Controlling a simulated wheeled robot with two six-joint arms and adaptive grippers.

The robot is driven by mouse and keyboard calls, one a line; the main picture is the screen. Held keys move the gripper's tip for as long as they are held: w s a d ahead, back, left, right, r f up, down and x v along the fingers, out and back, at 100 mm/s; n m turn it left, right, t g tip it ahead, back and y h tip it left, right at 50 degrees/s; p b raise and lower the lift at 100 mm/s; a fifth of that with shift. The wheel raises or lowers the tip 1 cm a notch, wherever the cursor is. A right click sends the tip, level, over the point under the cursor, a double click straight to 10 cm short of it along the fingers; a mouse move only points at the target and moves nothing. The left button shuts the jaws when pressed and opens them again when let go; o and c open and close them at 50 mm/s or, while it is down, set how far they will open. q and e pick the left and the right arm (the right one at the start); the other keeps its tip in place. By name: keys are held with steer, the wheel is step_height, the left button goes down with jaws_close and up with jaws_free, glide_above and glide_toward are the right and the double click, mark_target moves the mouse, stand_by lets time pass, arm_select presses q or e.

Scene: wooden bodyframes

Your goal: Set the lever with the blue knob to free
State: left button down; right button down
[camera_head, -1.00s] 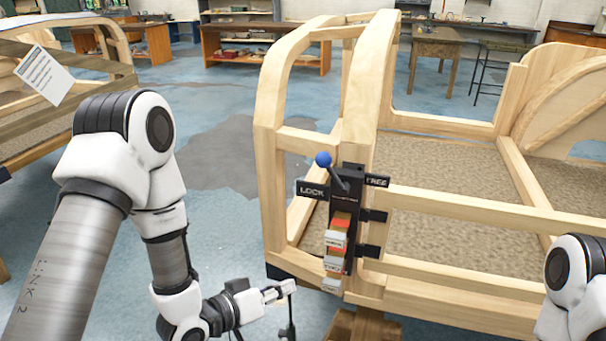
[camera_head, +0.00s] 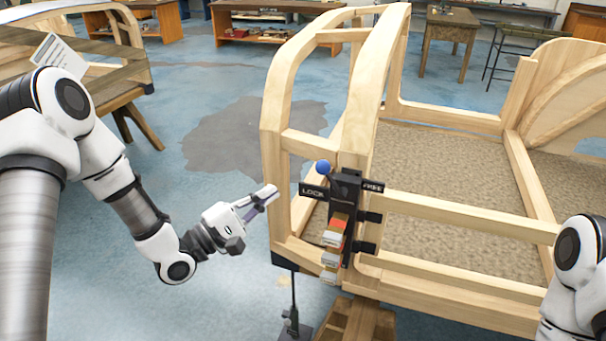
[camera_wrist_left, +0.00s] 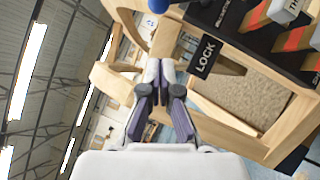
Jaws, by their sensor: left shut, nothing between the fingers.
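The lever's blue knob (camera_head: 323,167) leans left toward the LOCK plate (camera_head: 312,191) on a black bracket (camera_head: 345,190) fixed to the wooden frame's post. The FREE plate (camera_head: 373,186) is on the bracket's right side. My left gripper (camera_head: 272,191) is shut and empty, left of the LOCK plate and apart from the knob in the head view. In the left wrist view the shut fingertips (camera_wrist_left: 159,66) point toward the frame, with the knob (camera_wrist_left: 158,5) cut off at the top edge and the LOCK plate (camera_wrist_left: 206,56) to the right. My right gripper is out of view.
Orange-and-white labelled blocks (camera_head: 333,240) hang below the lever. The wooden bodyframe (camera_head: 470,208) fills the right side. A thin black stand (camera_head: 294,310) is below the gripper. Open floor (camera_head: 220,240) lies left of the frame.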

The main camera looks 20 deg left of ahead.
mark_target(323, 167)
arm_select(q)
steer(key=w+d+r+p, duration=0.2)
steer(key=w+d, duration=0.2)
steer(key=d, duration=0.2)
steer(key=shift+w+d+r, duration=0.15)
steer(key=shift+w+r, duration=0.1)
steer(key=shift+r, duration=0.1)
steer(key=shift+p, duration=0.3)
steer(key=shift+d+r+m+p, duration=0.1)
steer(key=shift+r+m+p, duration=0.2)
steer(key=shift+m, duration=0.1)
